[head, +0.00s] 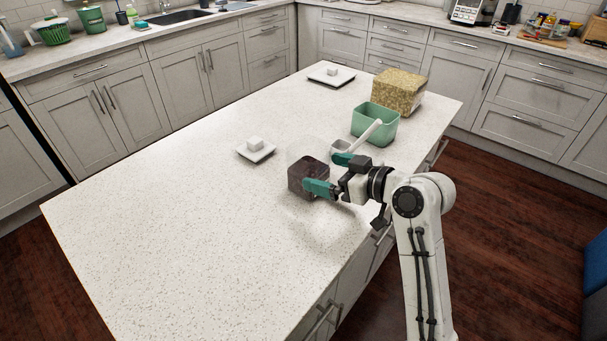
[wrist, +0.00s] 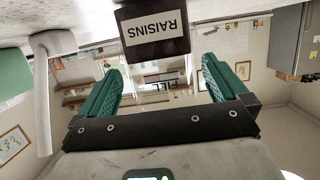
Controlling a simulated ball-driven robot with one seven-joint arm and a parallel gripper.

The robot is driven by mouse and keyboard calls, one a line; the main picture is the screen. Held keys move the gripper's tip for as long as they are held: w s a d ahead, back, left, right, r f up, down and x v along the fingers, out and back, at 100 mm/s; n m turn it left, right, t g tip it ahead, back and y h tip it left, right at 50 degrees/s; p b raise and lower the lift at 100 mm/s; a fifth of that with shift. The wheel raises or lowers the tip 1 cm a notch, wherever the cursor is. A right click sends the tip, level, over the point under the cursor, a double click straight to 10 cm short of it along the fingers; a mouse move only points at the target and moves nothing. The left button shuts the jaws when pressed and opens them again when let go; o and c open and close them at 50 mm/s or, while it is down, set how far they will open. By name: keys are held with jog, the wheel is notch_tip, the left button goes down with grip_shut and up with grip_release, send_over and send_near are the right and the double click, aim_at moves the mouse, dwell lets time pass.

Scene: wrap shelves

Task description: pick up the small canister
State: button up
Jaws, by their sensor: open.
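The small canister (head: 308,178) stands upright on the white speckled counter. In the wrist view the picture is upside down, and the canister (wrist: 153,45) shows a white label reading RAISINS. My gripper (head: 328,174) is open beside the canister on its right, with its teal fingers apart. In the wrist view the gripper (wrist: 161,66) has nothing between its fingers, and the canister lies beyond the fingertips, roughly centred between them. In the head view one finger partly covers the canister's lower right side.
A white scoop-like thing with a long handle (head: 369,132) is close behind my gripper. Behind it stand a green open container (head: 364,126) and a speckled yellow box (head: 401,88). A small white dish (head: 263,155) holds a white block. The counter's front left (head: 160,240) is clear.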

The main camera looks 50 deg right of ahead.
jog(key=shift+r+p+x, duration=0.15)
jog(key=shift+p+x, duration=0.15)
jog(key=shift+x, duration=1.15)
jog(key=shift+r+p+x, duration=0.2)
jog(key=shift+p+x, duration=0.05)
jog(key=shift+x, duration=1.15)
jog(key=shift+w, duration=0.15)
jog(key=shift+c, duration=0.3)
jog(key=c, duration=0.9)
jog(key=shift+c, duration=0.4)
jog(key=shift+r, duration=0.1)
